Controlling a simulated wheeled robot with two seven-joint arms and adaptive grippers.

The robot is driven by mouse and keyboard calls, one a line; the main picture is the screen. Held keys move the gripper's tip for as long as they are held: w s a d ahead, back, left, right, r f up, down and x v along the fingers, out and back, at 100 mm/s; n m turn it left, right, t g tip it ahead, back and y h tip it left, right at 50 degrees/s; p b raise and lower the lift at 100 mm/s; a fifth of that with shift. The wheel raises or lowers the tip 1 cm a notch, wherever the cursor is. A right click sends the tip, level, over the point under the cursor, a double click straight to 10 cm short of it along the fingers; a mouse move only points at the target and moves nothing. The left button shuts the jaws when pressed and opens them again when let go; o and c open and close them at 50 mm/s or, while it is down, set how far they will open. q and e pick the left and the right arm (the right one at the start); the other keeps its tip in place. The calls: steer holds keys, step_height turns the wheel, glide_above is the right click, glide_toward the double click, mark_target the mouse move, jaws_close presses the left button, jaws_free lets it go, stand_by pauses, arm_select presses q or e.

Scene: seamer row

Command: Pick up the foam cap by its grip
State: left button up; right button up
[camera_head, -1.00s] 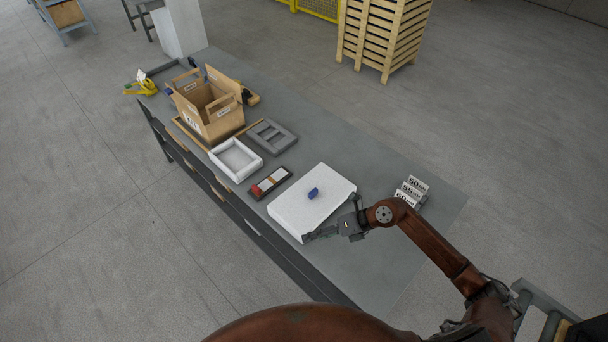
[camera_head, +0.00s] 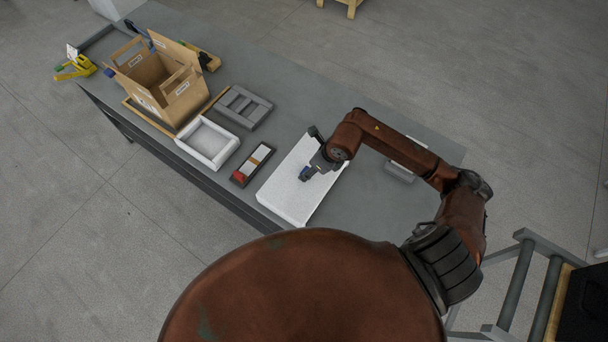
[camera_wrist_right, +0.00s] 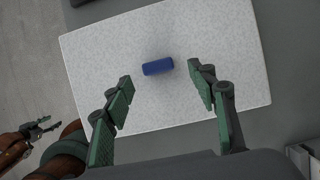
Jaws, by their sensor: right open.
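The foam cap is a white rectangular slab (camera_head: 288,200) lying flat on the grey bench, with a small blue grip (camera_head: 304,174) near its middle. In the right wrist view the white slab (camera_wrist_right: 100,60) fills the middle and the blue grip (camera_wrist_right: 158,66) stands out on it. My right gripper (camera_head: 311,171) is over the slab at the grip. In the wrist view its fingers (camera_wrist_right: 160,74) are open and empty, one to each side of the grip, not touching it. My left gripper (camera_wrist_right: 42,127) shows small at the lower left of the wrist view, away from the cap.
Left of the cap lie a dark tray with red and white items (camera_head: 252,165), a white open tray (camera_head: 208,143) and a grey divided frame (camera_head: 242,106). An open cardboard box (camera_head: 160,83) stands beyond. My arm partly hides a grey item (camera_head: 398,172) at right.

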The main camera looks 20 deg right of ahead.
steer(key=x, duration=0.2)
steer(key=shift+w+a+f, duration=0.2)
steer(key=shift+w+a, duration=0.05)
steer(key=shift+w+f, duration=0.15)
steer(key=shift+f, duration=0.3)
arm_select(q)
steer(key=shift+w+r, duration=0.15)
steer(key=shift+w, duration=0.9)
steer(key=shift+s, duration=0.1)
arm_select(e)
steer(key=c, duration=0.4)
arm_select(q)
steer(key=shift+s+d, duration=0.1)
steer(key=shift+s, duration=0.3)
arm_select(e)
jaws_close()
